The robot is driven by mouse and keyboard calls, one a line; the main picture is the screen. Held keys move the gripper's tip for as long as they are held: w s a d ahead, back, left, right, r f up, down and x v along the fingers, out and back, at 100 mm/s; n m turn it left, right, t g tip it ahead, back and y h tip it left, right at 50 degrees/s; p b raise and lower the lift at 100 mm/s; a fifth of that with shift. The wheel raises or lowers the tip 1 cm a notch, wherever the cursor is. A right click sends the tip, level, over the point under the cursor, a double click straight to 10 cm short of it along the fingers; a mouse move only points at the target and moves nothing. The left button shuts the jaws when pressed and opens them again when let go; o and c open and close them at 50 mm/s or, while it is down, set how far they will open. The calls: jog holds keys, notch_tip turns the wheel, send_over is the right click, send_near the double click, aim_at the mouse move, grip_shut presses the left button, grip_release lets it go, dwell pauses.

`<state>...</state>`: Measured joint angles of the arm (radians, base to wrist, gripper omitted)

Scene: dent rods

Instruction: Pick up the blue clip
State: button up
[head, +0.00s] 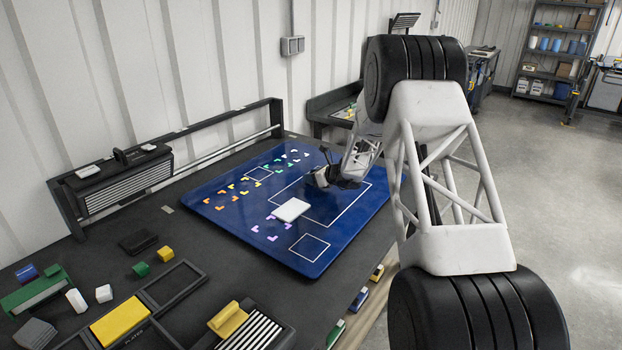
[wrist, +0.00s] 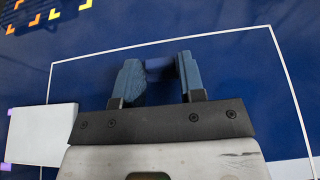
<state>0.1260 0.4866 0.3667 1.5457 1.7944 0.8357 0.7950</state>
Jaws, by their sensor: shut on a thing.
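My gripper (head: 321,179) is low over the right part of the blue mat (head: 345,228) in the head view. In the wrist view, my gripper (wrist: 160,76) has its two blue fingers apart, with a small dark blue piece (wrist: 160,64) between them. This piece looks like the blue clip, but it is mostly hidden and blends with the mat. My gripper is shut on it. The clip cannot be made out in the head view. Whether it touches the mat cannot be told.
A white block (head: 291,209) lies on the mat left of my gripper; it also shows in the wrist view (wrist: 40,135). Several coloured corner marks and white outlines are on the mat. Yellow and green blocks, trays and a rack (head: 125,180) stand on the dark table's left side.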

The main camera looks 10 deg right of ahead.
jog(key=shift+r, duration=1.6)
jog(key=shift+s+r, duration=0.15)
jog(key=shift+s, duration=0.2)
jog(key=s, duration=0.5)
jog(key=s+r, duration=0.1)
jog(key=s, duration=0.9)
jog(key=shift+s+r, duration=0.15)
